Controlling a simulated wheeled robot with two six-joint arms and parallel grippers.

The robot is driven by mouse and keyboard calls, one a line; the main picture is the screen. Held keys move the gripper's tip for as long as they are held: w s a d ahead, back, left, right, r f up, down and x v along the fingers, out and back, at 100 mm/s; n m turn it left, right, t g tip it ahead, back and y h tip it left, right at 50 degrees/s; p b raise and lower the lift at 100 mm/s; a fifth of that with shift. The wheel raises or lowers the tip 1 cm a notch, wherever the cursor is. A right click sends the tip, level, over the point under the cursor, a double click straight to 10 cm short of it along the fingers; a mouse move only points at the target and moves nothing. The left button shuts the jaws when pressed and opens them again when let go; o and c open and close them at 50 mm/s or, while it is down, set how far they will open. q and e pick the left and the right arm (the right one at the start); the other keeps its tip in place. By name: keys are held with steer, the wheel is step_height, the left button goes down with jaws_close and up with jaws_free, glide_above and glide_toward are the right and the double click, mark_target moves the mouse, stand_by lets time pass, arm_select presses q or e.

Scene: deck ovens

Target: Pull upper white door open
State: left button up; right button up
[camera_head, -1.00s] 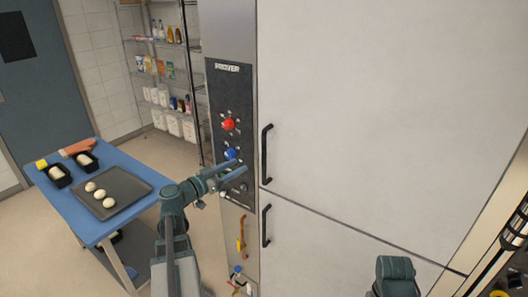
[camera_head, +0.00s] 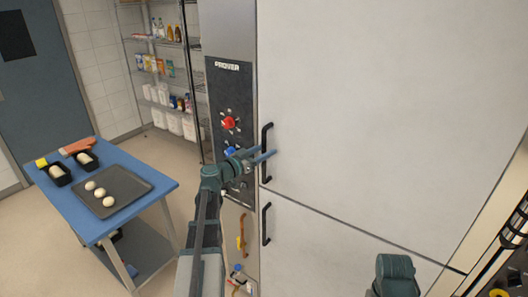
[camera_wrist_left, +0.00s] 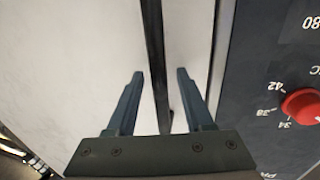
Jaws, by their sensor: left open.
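The upper white door (camera_head: 390,110) of the proofer stands shut, with a black vertical bar handle (camera_head: 265,153) at its left edge. My left gripper (camera_head: 268,156) is open at the height of this handle. In the left wrist view the fingers of my left gripper (camera_wrist_left: 160,90) are spread, and the dark handle (camera_wrist_left: 156,60) runs between them; I cannot tell whether either finger touches it. My right arm shows only as a dark part at the bottom right of the head view; its gripper is not in view.
The lower white door (camera_head: 330,250) has its own black handle (camera_head: 266,224). A control panel (camera_head: 231,120) with red and blue knobs is left of the doors. A blue table (camera_head: 150,188) with a dark tray (camera_head: 122,201) stands at the left, and a wire shelf (camera_head: 165,80) behind it.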

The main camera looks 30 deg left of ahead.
arm_select(q)
jaws_close()
stand_by(1.4)
